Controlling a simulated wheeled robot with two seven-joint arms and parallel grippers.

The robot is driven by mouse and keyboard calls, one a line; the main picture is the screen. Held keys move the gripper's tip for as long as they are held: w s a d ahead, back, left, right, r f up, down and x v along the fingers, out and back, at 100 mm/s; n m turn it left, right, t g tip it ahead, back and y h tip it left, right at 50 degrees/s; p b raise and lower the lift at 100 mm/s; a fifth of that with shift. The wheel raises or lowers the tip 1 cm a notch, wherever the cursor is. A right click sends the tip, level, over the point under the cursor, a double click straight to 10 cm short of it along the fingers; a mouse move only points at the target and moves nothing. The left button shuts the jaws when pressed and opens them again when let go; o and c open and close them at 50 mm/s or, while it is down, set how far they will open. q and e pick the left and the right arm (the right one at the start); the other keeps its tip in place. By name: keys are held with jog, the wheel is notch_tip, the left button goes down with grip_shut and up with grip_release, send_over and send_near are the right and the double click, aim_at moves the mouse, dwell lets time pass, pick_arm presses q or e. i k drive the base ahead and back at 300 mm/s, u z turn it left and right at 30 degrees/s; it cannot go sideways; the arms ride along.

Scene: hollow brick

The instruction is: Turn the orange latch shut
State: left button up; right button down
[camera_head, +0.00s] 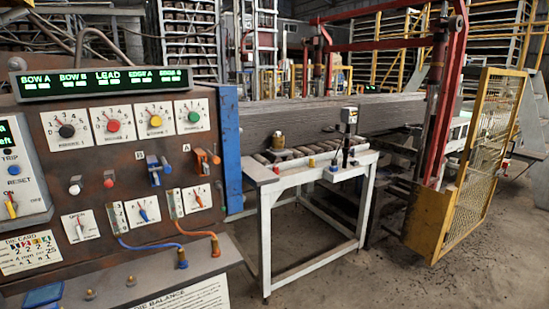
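The orange latch (207,157) is on the right part of the brown control panel (110,190), beside the letter A. It looks like a small orange lever fitting that sticks out from the panel. I cannot tell its exact angle at this size. A similar blue latch (158,168) sits to its left, beside the letter B. Neither of my grippers shows in the head view.
Dials, knobs and a green-lit display (103,83) cover the panel. Orange and blue hoses (185,228) hang below the latches. A blue post (230,140) stands just right of the panel. A white-framed table (310,175) stands further right, with open floor in front.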

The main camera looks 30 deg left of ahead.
aim_at(215, 159)
jog(key=z, duration=0.25)
jog(key=i, duration=1.3)
jog(key=u, duration=1)
